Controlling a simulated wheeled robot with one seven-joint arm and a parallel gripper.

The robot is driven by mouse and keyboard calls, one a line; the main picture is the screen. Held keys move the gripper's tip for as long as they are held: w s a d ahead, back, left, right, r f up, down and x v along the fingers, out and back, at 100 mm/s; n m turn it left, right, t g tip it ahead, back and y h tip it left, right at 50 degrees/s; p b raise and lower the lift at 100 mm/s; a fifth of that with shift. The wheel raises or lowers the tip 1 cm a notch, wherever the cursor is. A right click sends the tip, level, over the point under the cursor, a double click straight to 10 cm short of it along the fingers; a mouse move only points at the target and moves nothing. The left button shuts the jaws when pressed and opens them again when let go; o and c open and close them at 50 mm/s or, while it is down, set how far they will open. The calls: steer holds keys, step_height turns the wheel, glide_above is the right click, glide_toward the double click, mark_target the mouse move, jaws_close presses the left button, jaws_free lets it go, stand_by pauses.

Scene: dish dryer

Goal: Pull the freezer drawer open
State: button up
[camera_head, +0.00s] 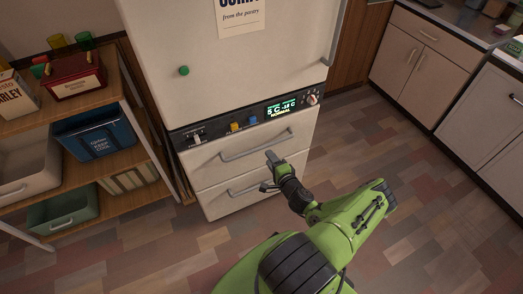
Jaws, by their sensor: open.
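The white fridge-freezer (225,85) stands ahead of me, with two drawers below its control panel. The upper drawer (213,158) has a grey bar handle (248,148), and the lower drawer (225,197) has a similar handle (243,187). Both drawers look shut. My gripper (268,168) is open, in front of the drawers, and in the picture it lies between the two handles, near their right ends. I cannot tell whether it touches either handle. My gripper and wrist hide part of the lower drawer's right side.
A wooden shelf unit (100,85) with bins stands close at the left. The control panel (255,115) has a lit display and a knob. Cream cabinets (420,55) stand at the right. The tiled floor (420,170) in front and to the right is clear.

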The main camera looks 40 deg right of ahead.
mark_target(262, 146)
steer(key=b+x, duration=0.2)
steer(key=x, duration=0.6)
steer(key=shift+w+d, duration=0.1)
steer(key=shift+w, duration=0.2)
jaws_close()
